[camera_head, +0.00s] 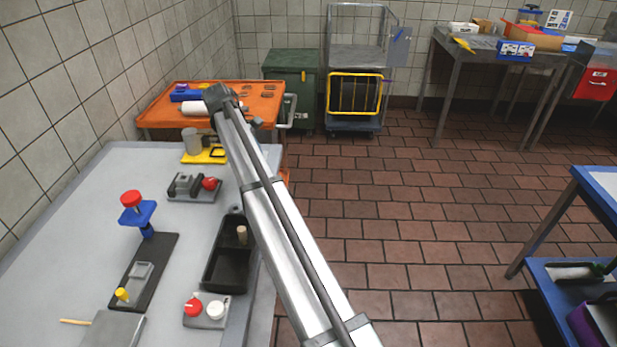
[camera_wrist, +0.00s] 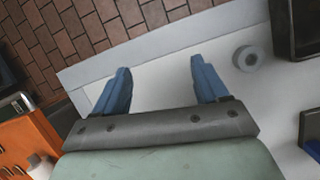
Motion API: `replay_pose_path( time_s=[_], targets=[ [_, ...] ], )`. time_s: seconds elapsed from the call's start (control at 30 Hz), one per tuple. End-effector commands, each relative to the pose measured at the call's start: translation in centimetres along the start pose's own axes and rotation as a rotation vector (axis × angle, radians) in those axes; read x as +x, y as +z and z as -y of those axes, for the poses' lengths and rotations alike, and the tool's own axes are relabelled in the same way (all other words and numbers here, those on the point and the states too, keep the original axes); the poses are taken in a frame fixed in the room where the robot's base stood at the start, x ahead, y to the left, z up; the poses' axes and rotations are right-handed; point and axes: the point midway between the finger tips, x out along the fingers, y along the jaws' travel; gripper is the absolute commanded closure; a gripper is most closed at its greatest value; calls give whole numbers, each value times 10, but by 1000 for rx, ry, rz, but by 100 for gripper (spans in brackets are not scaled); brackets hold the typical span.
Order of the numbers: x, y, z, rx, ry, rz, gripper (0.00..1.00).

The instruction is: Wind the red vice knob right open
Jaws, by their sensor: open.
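The small dark grey vice (camera_head: 187,184) sits on a grey base on the table, left of my arm in the head view. Its red knob (camera_head: 211,183) is on its right side. The jaw gap is too small to judge. My gripper's blue fingers (camera_wrist: 161,82) are spread wide in the wrist view, with nothing between them, above the pale table near its edge. The gripper does not show clearly in the head view, so its distance from the knob cannot be told. The vice is not clearly recognisable in the wrist view.
A black tray (camera_head: 214,278) and a grey ring (camera_wrist: 247,58) lie on the table. A red-topped blue stand (camera_head: 138,212), a yellow-based fixture (camera_head: 205,156) and a base with red and white knobs (camera_head: 207,322) surround the vice. An orange cart (camera_head: 160,108) stands behind.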

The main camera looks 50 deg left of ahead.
Motion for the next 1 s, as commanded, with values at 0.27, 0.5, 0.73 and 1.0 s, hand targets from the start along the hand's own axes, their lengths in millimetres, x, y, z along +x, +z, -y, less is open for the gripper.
replay_pose_path(
  time_s=[0.27,0.5,0.73,1.0],
  targets=[
    [33,32,-11,66,-15,-9,27],
    [58,59,-19,124,-27,-16,27],
    [84,85,-25,179,-39,-22,27],
    [110,113,-31,240,-51,-30,27]
  ],
)
